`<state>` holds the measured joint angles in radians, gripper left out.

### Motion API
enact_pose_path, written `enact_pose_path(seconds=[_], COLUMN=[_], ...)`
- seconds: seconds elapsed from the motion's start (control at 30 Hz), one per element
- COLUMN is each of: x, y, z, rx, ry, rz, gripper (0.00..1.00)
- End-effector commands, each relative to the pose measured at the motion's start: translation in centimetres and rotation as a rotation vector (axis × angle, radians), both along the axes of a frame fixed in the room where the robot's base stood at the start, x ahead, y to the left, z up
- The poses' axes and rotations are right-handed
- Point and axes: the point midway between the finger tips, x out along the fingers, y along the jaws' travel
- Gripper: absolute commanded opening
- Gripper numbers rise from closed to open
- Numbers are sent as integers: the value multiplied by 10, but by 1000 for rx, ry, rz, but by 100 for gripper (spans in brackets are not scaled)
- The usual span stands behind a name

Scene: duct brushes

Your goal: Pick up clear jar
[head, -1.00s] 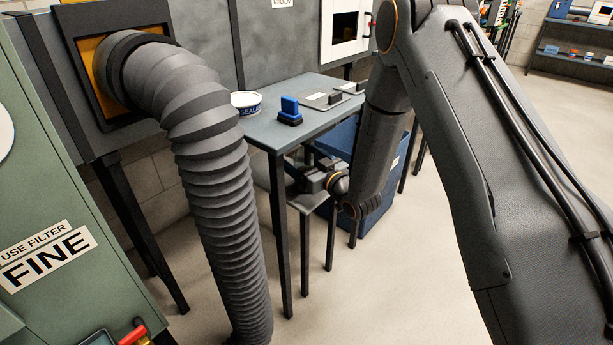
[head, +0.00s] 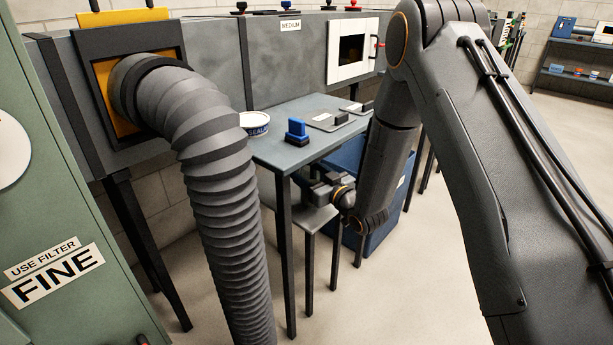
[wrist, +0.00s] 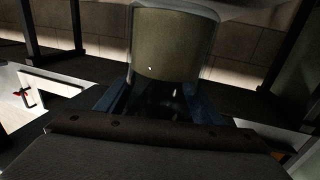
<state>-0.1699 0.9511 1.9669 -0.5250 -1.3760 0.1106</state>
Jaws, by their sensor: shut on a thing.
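The clear jar (wrist: 174,44) fills the upper middle of the wrist view. It is see-through, with a beige tone showing through or inside it. My gripper (wrist: 155,100) is shut on it, with bluish fingers at its near end. In the head view my gripper (head: 324,190) is low beside the table, by the stool under it. The jar cannot be made out there.
The blue-grey table (head: 300,155) carries a sealant tub (head: 254,123), a blue block-like item (head: 297,132) and flat plates. A stool (head: 312,217) and a blue bin (head: 385,215) stand below. A ribbed duct hose (head: 218,190) hangs at left.

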Motion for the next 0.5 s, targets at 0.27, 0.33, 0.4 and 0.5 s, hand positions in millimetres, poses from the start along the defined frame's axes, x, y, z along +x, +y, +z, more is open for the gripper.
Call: enact_pose_path(seconds=[0.27,0.33,0.4,0.5], x=[-26,-40,-55,-78], y=[-22,-34,-47,-65], z=[17,17,17,17], rx=[1,0,0,1], ry=[3,4,4,5], rz=[-4,-4,-4,-5], gripper=[36,36,36,36])
